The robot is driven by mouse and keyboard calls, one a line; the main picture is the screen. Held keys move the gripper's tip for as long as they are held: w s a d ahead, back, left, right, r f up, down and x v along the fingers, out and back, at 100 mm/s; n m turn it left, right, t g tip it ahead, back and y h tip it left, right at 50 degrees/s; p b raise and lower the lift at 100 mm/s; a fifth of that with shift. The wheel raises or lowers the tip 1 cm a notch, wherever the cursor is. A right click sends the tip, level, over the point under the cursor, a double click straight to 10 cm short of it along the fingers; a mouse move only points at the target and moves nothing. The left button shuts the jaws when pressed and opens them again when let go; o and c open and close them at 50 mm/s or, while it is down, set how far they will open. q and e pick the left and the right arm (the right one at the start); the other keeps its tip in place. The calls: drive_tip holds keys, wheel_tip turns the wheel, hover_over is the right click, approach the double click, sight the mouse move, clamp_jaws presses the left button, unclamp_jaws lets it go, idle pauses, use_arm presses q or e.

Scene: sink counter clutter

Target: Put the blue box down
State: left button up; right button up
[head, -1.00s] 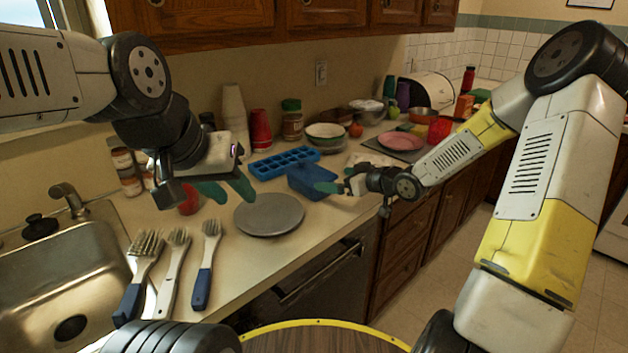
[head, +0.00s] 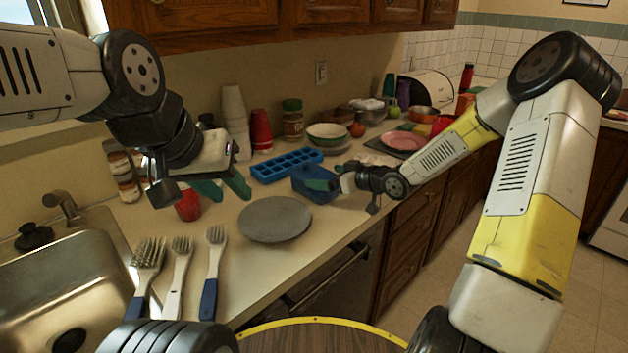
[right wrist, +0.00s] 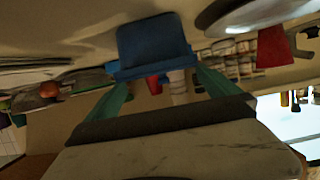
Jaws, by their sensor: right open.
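The blue box (head: 322,196) rests on the counter between the blue ice tray and the grey plate. In the right wrist view the box (right wrist: 152,45) shows upright relative to the counter, beyond the green fingertips. My right gripper (head: 320,185) is open at the box, its fingers partly in front of it in the head view. In the right wrist view its fingers (right wrist: 160,90) are spread wide apart; whether they touch the box cannot be told.
A grey plate (head: 275,219) lies in front of the box, and a blue ice tray (head: 287,165) behind it. Bowls (head: 328,132), cups (head: 261,130) and a jar (head: 293,122) stand at the back. Several brushes (head: 182,265) lie by the sink (head: 50,290).

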sight(313, 173)
drive_tip(key=x, duration=0.5)
drive_tip(key=shift+w+a+r, duration=0.1)
drive_tip(key=shift+w+a, duration=0.2)
drive_tip(key=c, duration=1)
drive_tip(key=shift+c, duration=1.3)
drive_tip(key=shift+r, duration=0.15)
